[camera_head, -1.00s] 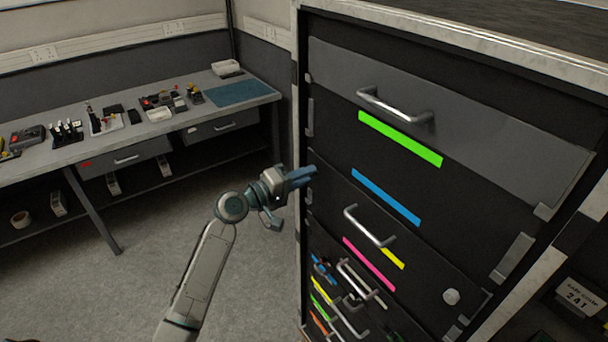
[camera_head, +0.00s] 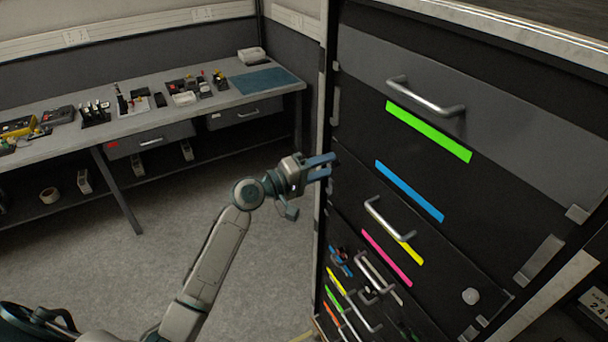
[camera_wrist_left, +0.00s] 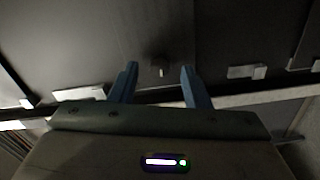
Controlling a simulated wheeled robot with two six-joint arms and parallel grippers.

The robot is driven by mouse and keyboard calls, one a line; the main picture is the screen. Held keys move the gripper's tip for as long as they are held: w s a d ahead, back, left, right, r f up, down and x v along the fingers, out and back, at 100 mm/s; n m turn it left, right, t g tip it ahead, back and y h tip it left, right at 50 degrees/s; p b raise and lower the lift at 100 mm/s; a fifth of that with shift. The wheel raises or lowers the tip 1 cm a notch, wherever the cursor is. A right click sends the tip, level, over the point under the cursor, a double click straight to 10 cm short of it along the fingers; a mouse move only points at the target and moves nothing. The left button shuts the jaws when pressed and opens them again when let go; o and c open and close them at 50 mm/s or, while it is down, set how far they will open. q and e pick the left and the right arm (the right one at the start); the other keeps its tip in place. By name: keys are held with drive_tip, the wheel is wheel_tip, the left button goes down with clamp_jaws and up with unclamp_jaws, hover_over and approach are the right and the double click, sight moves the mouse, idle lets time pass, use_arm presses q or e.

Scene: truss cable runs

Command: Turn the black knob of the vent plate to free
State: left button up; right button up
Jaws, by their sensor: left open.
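My left gripper (camera_head: 333,166) is open, its two blue fingers at the left edge of the black cabinet front in the head view. In the left wrist view, the open left gripper (camera_wrist_left: 160,69) faces a dark panel. A small dark knob-like shape (camera_wrist_left: 159,60) with a short white mark shows between the fingertips, apart from both. It is dim, and I cannot be sure it is the black knob of the vent plate or read its setting. I cannot pick out the vent plate in the head view. My right gripper is not in view.
A grey workbench (camera_head: 60,146) with tools and small parts stands behind on the left. The floor (camera_head: 180,235) between is open.

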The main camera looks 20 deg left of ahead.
use_arm(q)
drive_tip(key=b+v, duration=0.3)
drive_tip(key=v, duration=0.6)
drive_tip(key=shift+s+a+b, duration=0.2)
drive_tip(key=shift+s+b, duration=0.1)
drive_tip(key=shift+b, duration=0.05)
drive_tip(key=shift+w+f, duration=0.1)
drive_tip(key=shift+f, duration=0.05)
